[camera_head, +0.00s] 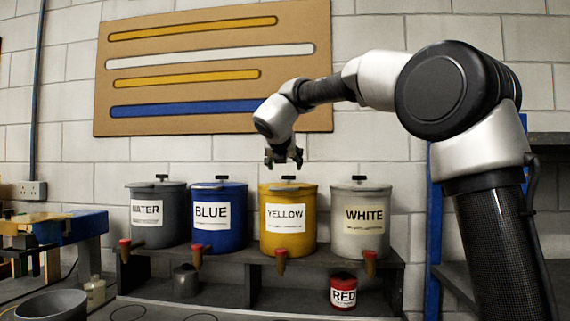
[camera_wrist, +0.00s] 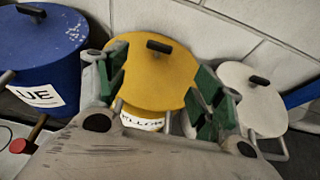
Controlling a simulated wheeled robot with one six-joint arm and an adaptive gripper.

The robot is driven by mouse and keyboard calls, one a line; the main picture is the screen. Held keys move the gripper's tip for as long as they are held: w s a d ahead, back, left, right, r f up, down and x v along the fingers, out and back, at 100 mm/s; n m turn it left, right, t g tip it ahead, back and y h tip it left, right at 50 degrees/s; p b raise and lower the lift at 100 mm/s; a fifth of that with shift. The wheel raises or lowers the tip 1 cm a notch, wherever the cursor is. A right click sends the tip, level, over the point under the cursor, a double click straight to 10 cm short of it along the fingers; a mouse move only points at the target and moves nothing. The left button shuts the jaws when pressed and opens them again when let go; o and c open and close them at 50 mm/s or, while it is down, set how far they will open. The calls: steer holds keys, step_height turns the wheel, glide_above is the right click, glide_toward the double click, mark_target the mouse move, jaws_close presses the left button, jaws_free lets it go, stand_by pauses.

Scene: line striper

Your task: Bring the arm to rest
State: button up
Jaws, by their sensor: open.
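My gripper (camera_head: 284,158) hangs from my arm in front of the wall, a little above the lid of the yellow pot (camera_head: 288,231). It points downward. In the wrist view my gripper (camera_wrist: 160,100) has its two green-padded fingers spread apart, with the yellow lid (camera_wrist: 150,75) showing between and beyond them. Nothing is held between the fingers. My arm is raised and bent, reaching from the right side of the head view toward the middle.
Water (camera_head: 157,216), blue (camera_head: 220,217) and white (camera_head: 361,222) pots stand beside the yellow one on a dark shelf (camera_head: 230,254). A red can (camera_head: 343,291) is below. A striped board (camera_head: 215,65) hangs behind. A bucket (camera_head: 52,306) is at lower left.

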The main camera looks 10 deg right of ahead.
steer(key=s+d+r+n+t+y, duration=0.2)
steer(key=s+d+r+n+t, duration=0.3)
steer(key=n, duration=0.4)
steer(key=s+d+f+n+g+y, duration=0.2)
steer(key=s+f+n+g+y, duration=0.15)
steer(key=s+f+n, duration=0.75)
steer(key=s+d+f+n+g+y, duration=0.2)
steer(key=s+f+n+g+y, duration=0.15)
steer(key=s+f+n, duration=0.75)
steer(key=s+d+f+n+g+h, duration=0.2)
steer(key=s+d+f+n+g, duration=0.1)
steer(key=s, duration=0.5)
steer(key=s+d+f+n+g+h, duration=0.3)
steer(key=s+d+f+n, duration=0.2)
steer(key=s+d+f, duration=0.2)
steer(key=shift+s+f, duration=0.6)
steer(key=shift+s, duration=0.45)
steer(key=shift+d, duration=0.1)
